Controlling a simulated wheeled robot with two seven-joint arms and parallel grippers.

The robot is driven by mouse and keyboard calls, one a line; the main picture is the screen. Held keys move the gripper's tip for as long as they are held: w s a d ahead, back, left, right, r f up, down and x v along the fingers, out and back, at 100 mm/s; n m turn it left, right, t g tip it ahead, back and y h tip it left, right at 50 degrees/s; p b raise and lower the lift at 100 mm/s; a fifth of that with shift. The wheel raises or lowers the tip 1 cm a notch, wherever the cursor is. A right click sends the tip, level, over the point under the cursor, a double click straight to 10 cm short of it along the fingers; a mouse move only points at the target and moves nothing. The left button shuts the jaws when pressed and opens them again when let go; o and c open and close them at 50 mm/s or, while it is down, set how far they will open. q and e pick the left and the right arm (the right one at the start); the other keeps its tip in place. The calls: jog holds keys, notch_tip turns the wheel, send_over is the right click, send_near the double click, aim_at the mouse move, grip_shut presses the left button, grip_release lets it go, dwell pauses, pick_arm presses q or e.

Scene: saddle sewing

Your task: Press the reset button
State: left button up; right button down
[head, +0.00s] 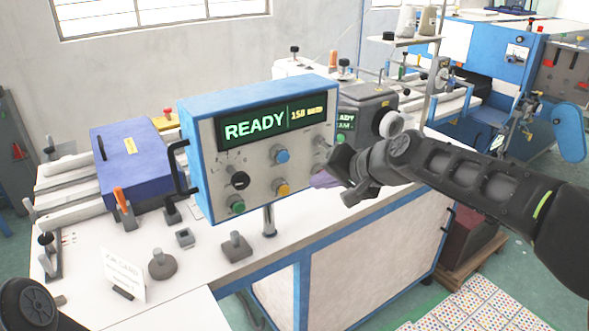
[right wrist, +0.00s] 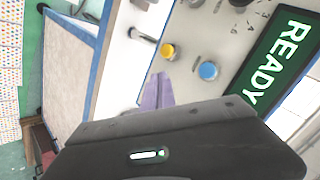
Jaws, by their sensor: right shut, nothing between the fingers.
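A blue control box (head: 260,85) stands on the white worktop, its grey panel facing me and its screen (head: 270,122) reading READY and 158. The panel has a blue button (head: 281,155), a yellow button (head: 282,188), a green button (head: 237,205) and a black knob (head: 239,181). The labels are too small to read, so I cannot tell which is reset. My right gripper (head: 320,181) is shut and empty, its purple fingers just right of the yellow button. In the right wrist view, the fingers (right wrist: 158,92) appear apart from the yellow button (right wrist: 167,50) and blue button (right wrist: 208,70). My left gripper is out of view.
A black handle (head: 180,170) sticks out from the box's left side. A job card (head: 123,272) and small dark weights (head: 162,264) stand on the worktop in front. A grey machine (head: 368,105) is behind my right gripper. A blue case (head: 135,165) lies at left.

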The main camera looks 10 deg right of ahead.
aim_at(284, 157)
jog(key=s+a+r+g+y, duration=0.1)
jog(key=s+r+g+y, duration=0.1)
jog(key=s+r, duration=0.2)
jog(key=shift+s+a+m, duration=0.2)
jog(key=shift+s+m, duration=0.1)
jog(key=shift+s, duration=0.85)
jog(key=shift+w, duration=0.15)
jog(key=w+a+p, duration=0.3)
jog(key=w+p, duration=0.1)
jog(key=w, duration=0.4)
jog(key=shift+w+a+p, duration=0.1)
jog(key=shift+p, duration=0.2)
dwell(1.0)
jog(key=shift+w+a+f, duration=0.1)
jog(key=shift+w, duration=0.2)
